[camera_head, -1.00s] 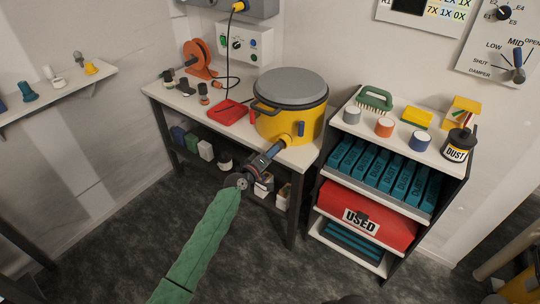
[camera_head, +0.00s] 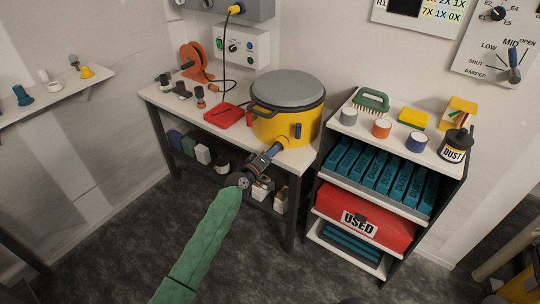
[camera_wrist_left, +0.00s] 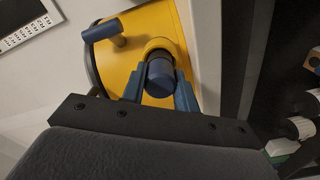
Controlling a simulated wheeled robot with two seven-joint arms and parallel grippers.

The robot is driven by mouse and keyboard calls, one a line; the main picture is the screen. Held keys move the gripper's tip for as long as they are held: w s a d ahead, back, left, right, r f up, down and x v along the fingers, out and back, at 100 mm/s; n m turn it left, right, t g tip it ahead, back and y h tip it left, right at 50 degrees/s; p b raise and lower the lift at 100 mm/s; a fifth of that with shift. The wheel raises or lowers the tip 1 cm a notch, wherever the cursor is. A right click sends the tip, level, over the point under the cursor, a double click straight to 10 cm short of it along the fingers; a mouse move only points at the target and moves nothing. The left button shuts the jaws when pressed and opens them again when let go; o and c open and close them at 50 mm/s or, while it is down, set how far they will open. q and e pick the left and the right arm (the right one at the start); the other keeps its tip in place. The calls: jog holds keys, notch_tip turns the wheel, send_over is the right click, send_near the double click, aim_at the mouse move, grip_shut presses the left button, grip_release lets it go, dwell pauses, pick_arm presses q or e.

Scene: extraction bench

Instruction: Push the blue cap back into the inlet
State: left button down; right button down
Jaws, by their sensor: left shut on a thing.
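The yellow drum (camera_head: 275,127) with a grey lid stands at the front right of the bench. Its round yellow inlet (camera_head: 283,142) faces my left gripper and also shows in the wrist view (camera_wrist_left: 157,44). My left gripper (camera_head: 271,153) reaches up from below on a green-sleeved arm. In the wrist view its blue fingers are closed on the sides of the blue cap (camera_wrist_left: 160,76). The cap is in line with the inlet, with a dark band between its face and the yellow ring. I cannot tell how deep it sits. My right gripper is not in view.
A blue latch (camera_head: 298,131) sticks out of the drum beside the inlet. A red dustpan (camera_head: 224,116) and an orange reel (camera_head: 195,61) are on the bench (camera_head: 160,95). A shelf unit (camera_head: 328,176) with teal boxes stands close on the right.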

pick_arm(q)
jog(key=shift+w+d, duration=0.45)
jog(key=shift+w, duration=0.1)
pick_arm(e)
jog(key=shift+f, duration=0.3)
pick_arm(q)
jog(key=c, duration=1)
grip_release()
jog(key=shift+s+a+f+b, duration=0.15)
jog(key=shift+s+a+b, duration=0.2)
jog(key=shift+s, duration=0.1)
jog(key=v, duration=0.6)
jog(key=shift+s+b, duration=0.25)
jog(key=shift+b, duration=0.1)
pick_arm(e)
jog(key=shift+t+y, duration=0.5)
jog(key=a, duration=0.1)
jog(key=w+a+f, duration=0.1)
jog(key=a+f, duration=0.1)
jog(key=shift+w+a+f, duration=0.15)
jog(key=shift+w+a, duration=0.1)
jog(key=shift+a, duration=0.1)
pick_arm(q)
jog(key=shift+a, duration=0.15)
